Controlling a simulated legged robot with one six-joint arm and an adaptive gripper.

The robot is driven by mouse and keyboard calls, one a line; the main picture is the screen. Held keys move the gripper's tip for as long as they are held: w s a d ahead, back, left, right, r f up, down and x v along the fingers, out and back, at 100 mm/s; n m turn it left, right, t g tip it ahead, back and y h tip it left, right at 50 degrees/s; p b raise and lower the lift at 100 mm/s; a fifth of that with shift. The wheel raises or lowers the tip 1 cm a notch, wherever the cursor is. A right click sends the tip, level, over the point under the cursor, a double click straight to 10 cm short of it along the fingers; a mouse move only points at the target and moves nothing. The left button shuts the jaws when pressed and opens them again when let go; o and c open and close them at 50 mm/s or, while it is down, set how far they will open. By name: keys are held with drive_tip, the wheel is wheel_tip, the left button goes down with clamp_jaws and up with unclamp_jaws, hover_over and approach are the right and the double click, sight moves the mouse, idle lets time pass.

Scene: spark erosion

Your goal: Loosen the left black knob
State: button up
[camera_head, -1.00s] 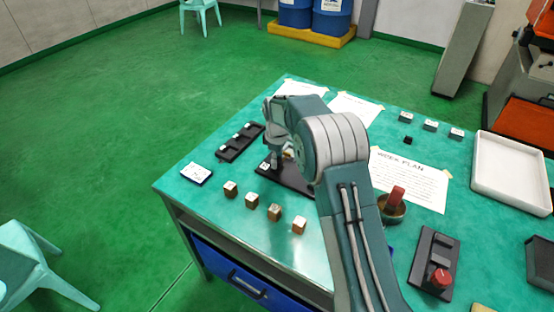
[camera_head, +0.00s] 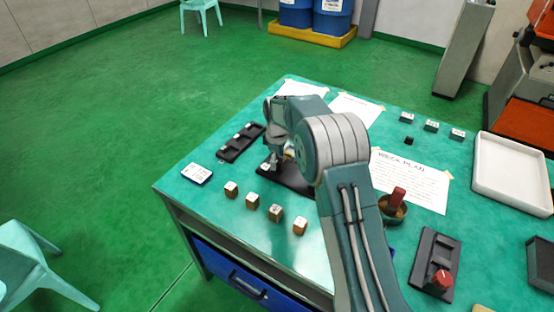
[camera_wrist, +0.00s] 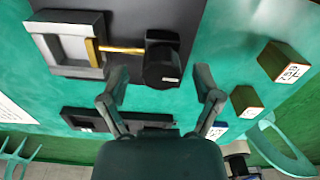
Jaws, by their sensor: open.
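A black knob (camera_wrist: 162,64) with a small white label sits on a brass rod (camera_wrist: 120,48) in the wrist view. The rod runs left to a grey square frame (camera_wrist: 66,46) on a dark plate (camera_wrist: 190,20). My gripper (camera_wrist: 161,78) is open, with its two fingers apart on either side of the knob in the picture. I cannot tell whether they touch it; nothing is held. In the head view my gripper (camera_head: 273,168) is low over the left end of the dark plate (camera_head: 297,182), and my arm hides part of the plate. A second knob is not clear.
Several labelled wooden blocks (camera_head: 253,201) stand along the near edge. A black slotted tray (camera_head: 240,143) lies behind left. A red-handled item (camera_head: 397,199), a red-knobbed black fixture (camera_head: 437,265) and a white tray (camera_head: 512,172) are to the right.

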sight(278, 159)
drive_tip(key=shift+r, duration=0.1)
wheel_tip(278, 159, up, 12)
drive_tip(key=shift+f, duration=0.2)
idle(0.4)
drive_tip(key=s+d+r+m+t, duration=0.1)
drive_tip(key=s+d+r+m, duration=0.25)
drive_tip(key=s+r, duration=0.45)
drive_tip(key=s+d+r+m+t, duration=0.25)
drive_tip(key=s+d+r, duration=0.25)
drive_tip(key=s+r, duration=0.3)
drive_tip(key=s+d+f+m, duration=0.1)
drive_tip(key=s+m, duration=0.1)
drive_tip(key=s, duration=0.5)
drive_tip(key=s+d+f+m+t, duration=0.1)
drive_tip(key=s+d+f+m, duration=0.1)
drive_tip(key=s, duration=0.6)
drive_tip(key=s+d+f+m+t, duration=0.1)
drive_tip(key=s+m, duration=0.2)
drive_tip(key=s, duration=0.5)
drive_tip(key=shift+d+f, duration=0.2)
